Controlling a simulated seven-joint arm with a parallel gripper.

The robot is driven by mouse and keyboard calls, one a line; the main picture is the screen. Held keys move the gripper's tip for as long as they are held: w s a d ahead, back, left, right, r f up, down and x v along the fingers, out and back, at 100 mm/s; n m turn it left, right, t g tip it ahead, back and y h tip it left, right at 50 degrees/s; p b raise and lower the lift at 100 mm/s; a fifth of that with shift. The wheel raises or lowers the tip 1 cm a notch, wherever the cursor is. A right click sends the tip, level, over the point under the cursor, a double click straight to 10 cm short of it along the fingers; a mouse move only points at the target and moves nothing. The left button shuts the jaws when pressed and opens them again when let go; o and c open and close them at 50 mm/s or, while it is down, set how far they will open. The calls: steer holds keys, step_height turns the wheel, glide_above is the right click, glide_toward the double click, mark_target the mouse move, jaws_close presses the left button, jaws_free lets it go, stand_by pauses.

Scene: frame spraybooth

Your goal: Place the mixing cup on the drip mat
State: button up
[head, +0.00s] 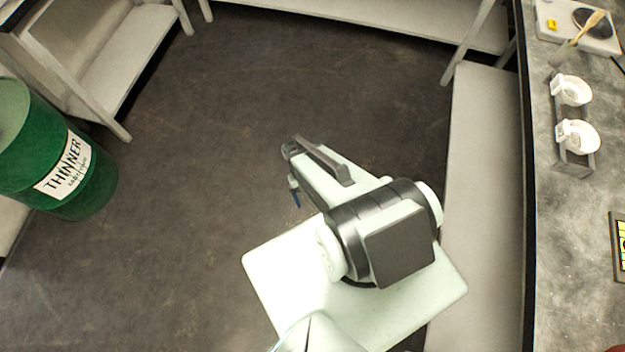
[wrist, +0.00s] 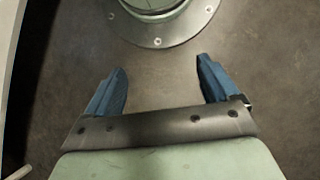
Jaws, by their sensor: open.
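My gripper (head: 295,190) hangs over the open floor, left of the bench, in the head view. In the wrist view my gripper (wrist: 162,76) has its two blue fingers spread wide with nothing between them, only bare floor beyond. I cannot make out the mixing cup for sure. I cannot identify the drip mat; a dark flat item with bright markings (head: 616,262) is cut off by the right edge.
The grey bench (head: 575,215) runs along the right side, with bare room below the rack. A white device with a dark disc (head: 548,22) stands at its far end. A green thinner drum (head: 88,190) stands on the left. Pale shelving lines the back and left.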

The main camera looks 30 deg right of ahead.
steer(key=s+a+n, duration=0.1)
steer(key=s+a, duration=0.2)
steer(key=s, duration=0.4)
steer(key=shift+s+r+n+g, duration=0.3)
steer(key=shift+n+g, duration=0.1)
steer(key=shift+o, duration=0.4)
steer(key=shift+o, duration=0.8)
